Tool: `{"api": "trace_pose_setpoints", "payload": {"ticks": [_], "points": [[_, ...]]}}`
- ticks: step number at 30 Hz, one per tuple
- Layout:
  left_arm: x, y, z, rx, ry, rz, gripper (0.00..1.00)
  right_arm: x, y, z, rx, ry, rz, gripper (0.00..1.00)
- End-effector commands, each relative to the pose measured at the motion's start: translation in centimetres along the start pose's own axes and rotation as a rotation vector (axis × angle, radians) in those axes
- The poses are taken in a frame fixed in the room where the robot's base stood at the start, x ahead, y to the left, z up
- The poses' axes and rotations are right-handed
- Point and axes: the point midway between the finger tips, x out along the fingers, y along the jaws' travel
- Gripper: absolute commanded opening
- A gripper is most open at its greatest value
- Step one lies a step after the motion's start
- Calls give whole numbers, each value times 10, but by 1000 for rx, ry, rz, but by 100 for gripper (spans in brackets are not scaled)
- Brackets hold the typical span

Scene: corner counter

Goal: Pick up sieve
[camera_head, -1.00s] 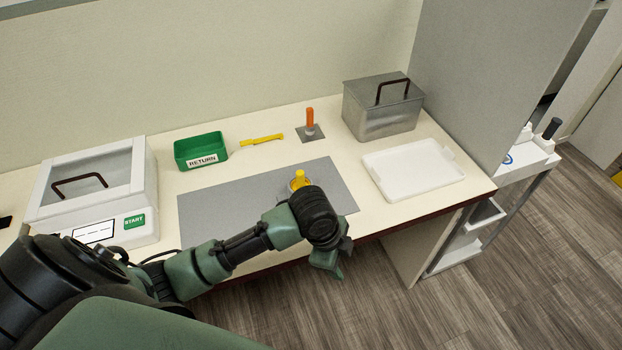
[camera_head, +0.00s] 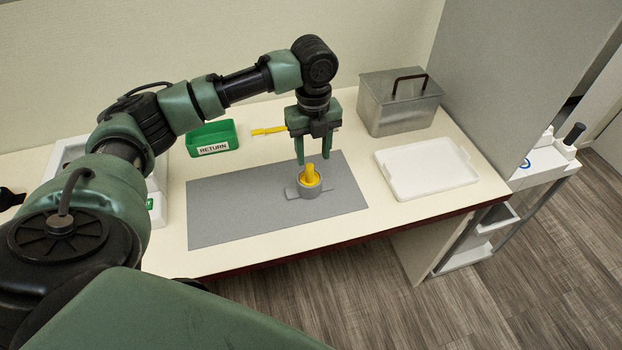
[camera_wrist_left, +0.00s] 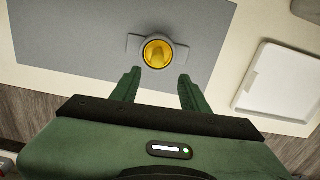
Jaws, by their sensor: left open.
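A small grey round cup with flat side tabs, which I take to be the sieve (camera_head: 310,191), stands on the grey mat (camera_head: 225,215). A yellow knob-like piece (camera_head: 310,173) stands up inside its ring. My left gripper (camera_head: 313,158) is open and empty, pointing down above the mat close to the sieve, its fingers apart from it. In the left wrist view the sieve (camera_wrist_left: 134,44) lies just beyond the open fingertips (camera_wrist_left: 159,75), roughly centred between them. My right gripper is not in view.
A green RETURN bin (camera_head: 212,139) and a yellow tool (camera_head: 268,131) lie behind the mat. A metal box with a handle (camera_head: 398,112) and a white tray (camera_head: 428,170) are at the right. My left arm covers much of the white machine (camera_head: 70,152).

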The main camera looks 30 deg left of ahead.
Motion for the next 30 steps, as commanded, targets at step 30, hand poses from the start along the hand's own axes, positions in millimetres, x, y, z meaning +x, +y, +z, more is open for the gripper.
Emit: {"api": "trace_pose_setpoints", "payload": {"ticks": [30], "points": [[68, 5, 13, 21, 3, 4, 42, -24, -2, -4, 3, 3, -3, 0]]}}
